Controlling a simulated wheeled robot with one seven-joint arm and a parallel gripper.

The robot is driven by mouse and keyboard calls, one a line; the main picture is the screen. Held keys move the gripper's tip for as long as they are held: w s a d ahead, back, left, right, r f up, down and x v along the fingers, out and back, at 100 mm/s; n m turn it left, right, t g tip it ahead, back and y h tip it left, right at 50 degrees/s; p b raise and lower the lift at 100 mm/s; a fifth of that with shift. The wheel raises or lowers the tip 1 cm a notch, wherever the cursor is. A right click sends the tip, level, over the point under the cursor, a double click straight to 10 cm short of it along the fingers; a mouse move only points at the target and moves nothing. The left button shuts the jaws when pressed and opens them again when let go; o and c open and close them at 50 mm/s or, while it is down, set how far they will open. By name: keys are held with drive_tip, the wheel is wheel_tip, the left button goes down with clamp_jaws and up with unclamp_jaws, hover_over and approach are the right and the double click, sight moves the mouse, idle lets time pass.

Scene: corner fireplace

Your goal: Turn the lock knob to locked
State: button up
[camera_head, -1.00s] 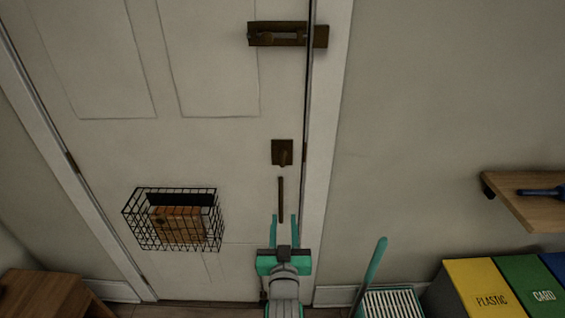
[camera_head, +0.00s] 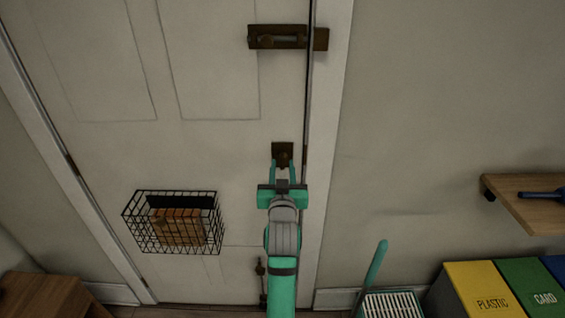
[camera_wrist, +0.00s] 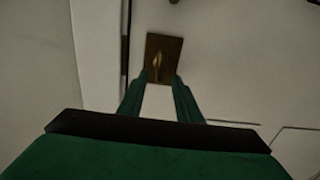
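The lock knob (camera_head: 283,158) is a small dark bronze knob on a square backplate near the right edge of the white door. In the wrist view, the knob (camera_wrist: 156,66) shows as a narrow upright tab on its brown plate (camera_wrist: 168,47). My gripper (camera_head: 283,166) is just below the plate with its teal fingers apart. In the wrist view, the fingertips of my gripper (camera_wrist: 159,78) lie either side of the knob's lower end, with nothing held between them. I cannot tell whether they touch the knob or plate.
A slide bolt (camera_head: 287,37) is higher on the door. A wire basket (camera_head: 172,222) hangs at the left, and a small bolt (camera_head: 262,280) is low down. A wooden shelf (camera_head: 528,205) and coloured bins (camera_head: 485,288) stand right. The wall beside the door frame is clear.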

sight(283, 160)
drive_tip(key=shift+w, duration=1.6)
clamp_jaws()
